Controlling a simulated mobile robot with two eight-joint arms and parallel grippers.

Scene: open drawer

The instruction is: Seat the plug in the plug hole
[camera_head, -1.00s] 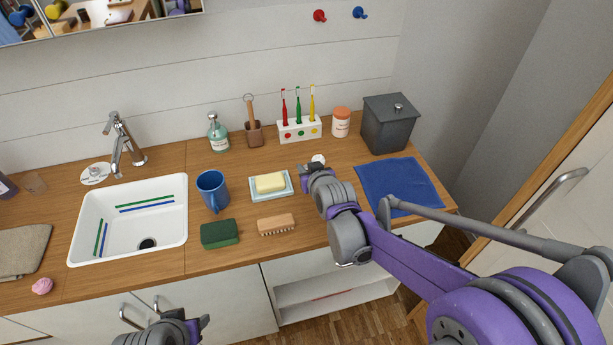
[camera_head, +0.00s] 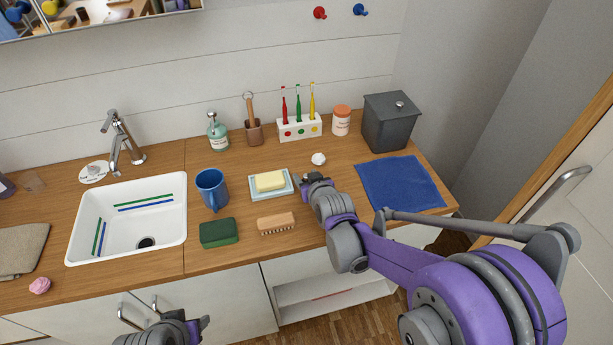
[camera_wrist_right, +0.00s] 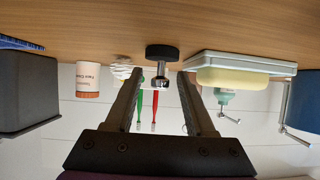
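The plug (camera_wrist_right: 162,52) is a black disc with a short metal stem, standing on the wooden counter in the right wrist view, where the picture is upside down. My right gripper (camera_wrist_right: 160,78) is open, with a finger on either side of the stem's line and clear gaps to both. In the head view my right gripper (camera_head: 313,180) is low over the counter, right of the soap dish; the plug cannot be made out clearly there. The plug hole (camera_head: 146,243) is a dark round opening in the white sink (camera_head: 120,225). My left gripper (camera_head: 190,328) is at the bottom edge; its fingers are unclear.
The soap dish (camera_head: 284,190), brush (camera_head: 276,223), green sponge (camera_head: 219,233) and blue mug (camera_head: 211,188) stand between my right gripper and the sink. A small white object (camera_head: 318,159) lies just behind the gripper. A blue cloth (camera_head: 400,184) lies to its right.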

